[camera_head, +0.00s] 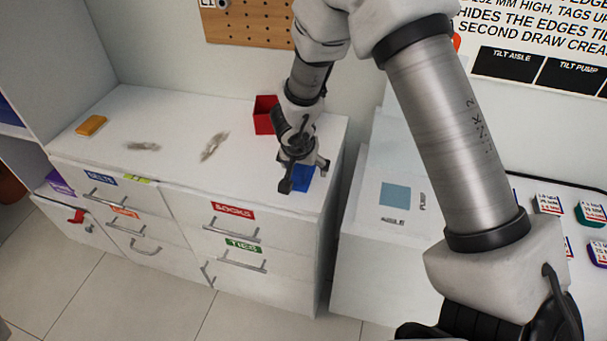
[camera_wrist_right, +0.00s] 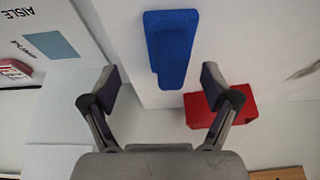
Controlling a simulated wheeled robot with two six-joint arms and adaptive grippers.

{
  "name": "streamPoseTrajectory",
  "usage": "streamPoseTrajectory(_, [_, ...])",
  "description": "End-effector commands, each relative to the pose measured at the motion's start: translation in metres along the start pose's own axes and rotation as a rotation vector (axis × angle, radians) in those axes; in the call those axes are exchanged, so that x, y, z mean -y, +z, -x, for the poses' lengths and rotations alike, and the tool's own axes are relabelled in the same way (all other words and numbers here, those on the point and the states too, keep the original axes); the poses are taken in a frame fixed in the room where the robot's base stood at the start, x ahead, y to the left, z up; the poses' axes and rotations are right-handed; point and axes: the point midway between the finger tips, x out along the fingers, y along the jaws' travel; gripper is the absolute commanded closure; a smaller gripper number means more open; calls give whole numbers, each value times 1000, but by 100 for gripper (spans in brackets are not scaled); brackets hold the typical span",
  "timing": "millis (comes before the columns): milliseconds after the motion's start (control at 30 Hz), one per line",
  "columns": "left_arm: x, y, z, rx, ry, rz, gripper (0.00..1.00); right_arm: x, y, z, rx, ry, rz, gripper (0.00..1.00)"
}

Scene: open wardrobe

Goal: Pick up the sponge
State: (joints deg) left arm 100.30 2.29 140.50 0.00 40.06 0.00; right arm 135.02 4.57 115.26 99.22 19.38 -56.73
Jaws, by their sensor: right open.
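A blue block-like thing (camera_head: 303,178), which may be the sponge, lies on the white dresser top (camera_head: 185,105) near its right front corner. My right gripper (camera_head: 304,180) is above it and partly hides it. In the right wrist view the blue block (camera_wrist_right: 171,45) is ahead of my open right gripper (camera_wrist_right: 162,80), in line with the gap between the fingers, which hold nothing. A small orange-yellow block (camera_head: 91,125), which could also be a sponge, lies at the dresser's left end. My left gripper is not in view.
A red open box (camera_head: 265,114) stands behind the right gripper; it also shows in the wrist view (camera_wrist_right: 221,106). A pegboard (camera_head: 250,22) hangs behind. A white unit (camera_head: 385,235) stands right of the dresser.

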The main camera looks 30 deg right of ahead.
Motion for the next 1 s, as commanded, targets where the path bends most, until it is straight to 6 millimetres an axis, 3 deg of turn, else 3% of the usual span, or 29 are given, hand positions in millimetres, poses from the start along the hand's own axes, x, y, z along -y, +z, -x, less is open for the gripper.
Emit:
streamPoseTrajectory(33, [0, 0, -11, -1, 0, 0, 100, 0, 3, -18, 3, 2, 0, 14])
streamPoseTrajectory(100, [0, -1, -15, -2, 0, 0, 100, 1, 2, -28, 3, 3, -1, 14])
streamPoseTrajectory(333, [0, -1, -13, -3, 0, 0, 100, 1, 0, -30, 2, 3, 1, 14])
streamPoseTrajectory(367, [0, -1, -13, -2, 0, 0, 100, 1, 0, -30, 2, 3, 1, 21])
streamPoseTrajectory(500, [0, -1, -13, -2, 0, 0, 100, 0, 0, -30, 2, 3, 1, 70])
streamPoseTrajectory(533, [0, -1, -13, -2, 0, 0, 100, 0, 0, -30, 2, 3, 1, 78])
streamPoseTrajectory(1000, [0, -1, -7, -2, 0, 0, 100, 0, -2, -26, 4, 2, 0, 78])
